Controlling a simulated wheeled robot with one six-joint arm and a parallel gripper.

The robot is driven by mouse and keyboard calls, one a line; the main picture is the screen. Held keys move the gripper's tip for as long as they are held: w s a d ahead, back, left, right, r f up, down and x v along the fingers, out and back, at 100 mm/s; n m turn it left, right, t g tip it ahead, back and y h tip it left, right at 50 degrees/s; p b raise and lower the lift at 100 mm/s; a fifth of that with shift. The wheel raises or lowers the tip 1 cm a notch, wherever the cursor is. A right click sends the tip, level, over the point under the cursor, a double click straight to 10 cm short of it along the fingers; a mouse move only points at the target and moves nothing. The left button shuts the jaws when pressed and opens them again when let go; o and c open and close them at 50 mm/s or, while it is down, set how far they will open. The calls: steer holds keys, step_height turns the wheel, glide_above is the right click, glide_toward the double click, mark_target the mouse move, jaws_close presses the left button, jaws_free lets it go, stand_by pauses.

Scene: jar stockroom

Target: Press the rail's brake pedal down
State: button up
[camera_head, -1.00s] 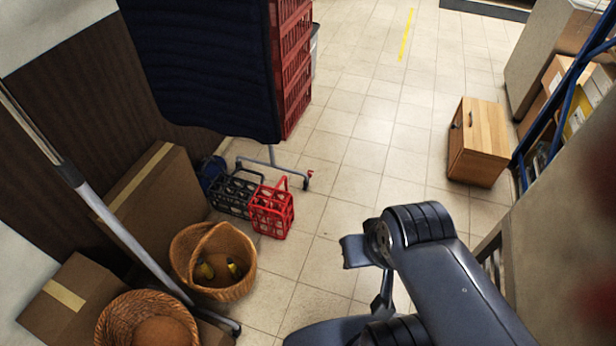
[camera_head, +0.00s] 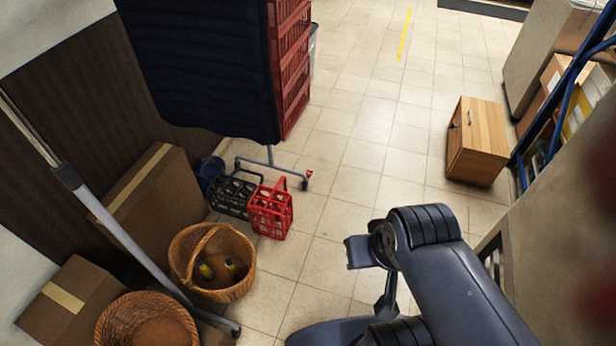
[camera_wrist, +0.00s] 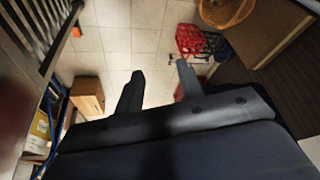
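A rail with a metal foot bar (camera_head: 255,163) stands at the upper left in the head view, hung with dark blue cloth (camera_head: 200,70). A small red pedal (camera_head: 308,173) shows at the right end of its foot, above a caster. Whether the pedal is up or down is too small to tell. In the wrist view, my gripper (camera_wrist: 160,68) has its two fingers apart with nothing between them. It is above the floor and away from the pedal.
A red bottle carrier (camera_head: 271,208) and a dark carrier (camera_head: 234,194) stand beside the rail's foot. Wicker baskets (camera_head: 212,262) and cardboard boxes (camera_head: 155,205) are at left. A wooden cabinet (camera_head: 478,142) stands at right near blue shelving. The tiled floor between is clear.

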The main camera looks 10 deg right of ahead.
steer(key=shift+c, duration=0.5)
